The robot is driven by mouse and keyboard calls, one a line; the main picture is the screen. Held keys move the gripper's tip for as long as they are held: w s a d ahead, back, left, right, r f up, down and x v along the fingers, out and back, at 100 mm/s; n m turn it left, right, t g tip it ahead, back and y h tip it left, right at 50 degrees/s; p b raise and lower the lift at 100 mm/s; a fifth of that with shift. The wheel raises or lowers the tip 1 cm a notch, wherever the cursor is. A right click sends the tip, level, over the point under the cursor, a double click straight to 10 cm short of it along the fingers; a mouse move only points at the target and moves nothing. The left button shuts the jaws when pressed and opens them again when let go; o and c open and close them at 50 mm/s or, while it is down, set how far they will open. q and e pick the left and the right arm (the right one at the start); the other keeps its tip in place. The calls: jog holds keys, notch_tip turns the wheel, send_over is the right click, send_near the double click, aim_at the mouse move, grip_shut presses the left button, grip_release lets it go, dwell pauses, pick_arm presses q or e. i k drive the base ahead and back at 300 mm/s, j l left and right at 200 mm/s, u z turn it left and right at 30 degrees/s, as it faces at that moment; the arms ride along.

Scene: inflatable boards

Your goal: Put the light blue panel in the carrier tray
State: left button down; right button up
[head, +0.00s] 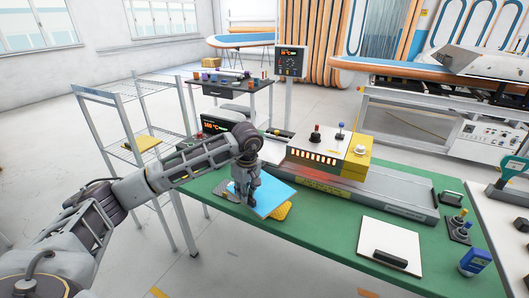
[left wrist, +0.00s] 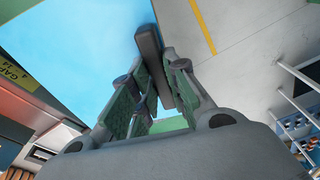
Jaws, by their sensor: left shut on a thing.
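The light blue panel (head: 272,194) is over the left end of the green table, tilted in the picture. My left gripper (head: 243,197) is at its left edge. In the left wrist view the panel (left wrist: 80,50) fills the upper left, and my left gripper (left wrist: 158,95) is shut on a dark bar (left wrist: 150,50) along the panel's edge. I cannot tell whether the panel touches the table. A long grey tray-like bed (head: 400,209) with a raised rim runs across the table to the right; I cannot tell for sure whether it is the carrier tray. My right gripper is not in view.
A yellow pad (head: 282,211) and a grey piece (head: 224,190) lie beside the panel. A machine block with knobs (head: 328,150) stands over the bed. A white board with a black handle (head: 376,235) lies at the front right. The green table (head: 318,228) is bare between.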

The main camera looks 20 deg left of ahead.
aim_at(267, 150)
jog(key=k+j+z, duration=0.1)
jog(key=j, duration=0.25)
jog(key=k+j+z, duration=0.1)
jog(key=j, duration=0.25)
jog(key=k+j+z, duration=0.1)
jog(key=j, duration=0.25)
jog(key=k+j+z, duration=0.15)
jog(key=j, duration=0.4)
jog(key=i+j+z, duration=0.1)
jog(key=i, duration=1.1)
